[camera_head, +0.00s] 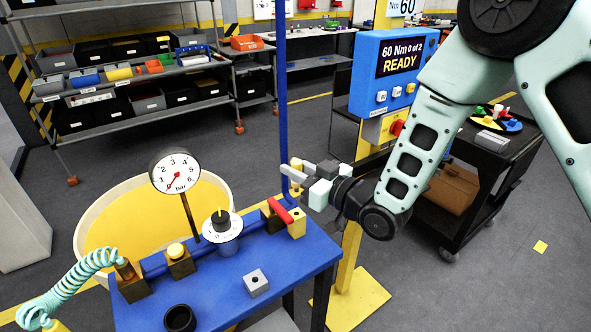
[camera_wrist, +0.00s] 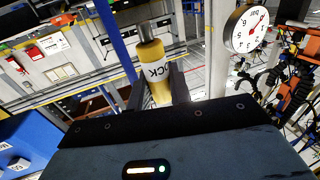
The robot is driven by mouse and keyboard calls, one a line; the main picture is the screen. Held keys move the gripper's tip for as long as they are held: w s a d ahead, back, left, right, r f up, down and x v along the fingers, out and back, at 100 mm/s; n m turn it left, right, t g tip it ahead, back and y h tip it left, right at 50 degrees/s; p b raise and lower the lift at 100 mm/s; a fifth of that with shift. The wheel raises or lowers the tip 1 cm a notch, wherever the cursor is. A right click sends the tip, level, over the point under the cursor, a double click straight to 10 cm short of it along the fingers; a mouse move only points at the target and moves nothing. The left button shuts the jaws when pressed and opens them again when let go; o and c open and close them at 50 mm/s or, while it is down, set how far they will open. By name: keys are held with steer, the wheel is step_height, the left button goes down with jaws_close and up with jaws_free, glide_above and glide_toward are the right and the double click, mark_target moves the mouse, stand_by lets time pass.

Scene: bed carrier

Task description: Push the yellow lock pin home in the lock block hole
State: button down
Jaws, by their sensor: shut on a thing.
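My gripper (camera_head: 293,178) is beside the blue upright post, above the right rear corner of the blue bench. In the wrist view, my gripper (camera_wrist: 157,82) is shut on the yellow lock pin (camera_wrist: 154,72), which has dark lettering on a pale band. A narrower grey part is at the pin's far end, close to a grey-brown part at the top edge of the picture. I cannot tell whether they touch. Small yellow parts show at my gripper in the head view. I cannot make out the lock block hole in either view.
The blue bench (camera_head: 215,300) carries a pressure gauge (camera_head: 174,171), a white dial (camera_head: 222,227), a red lever (camera_head: 280,211), a grey block with a hole (camera_head: 256,282) and a black ring (camera_head: 180,318). The blue post (camera_head: 281,90) stands close to my gripper. A READY screen (camera_head: 401,58) is behind.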

mark_target(296, 192)
step_height(296, 192, down, 6)
steer(key=b, duration=0.6)
steer(key=shift+r, duration=0.1)
steer(key=shift+b, duration=0.6)
stand_by(1.0)
steer(key=shift+f+b, duration=1.3)
steer(key=shift+b, duration=0.1)
steer(key=c, duration=1.2)
jaws_free()
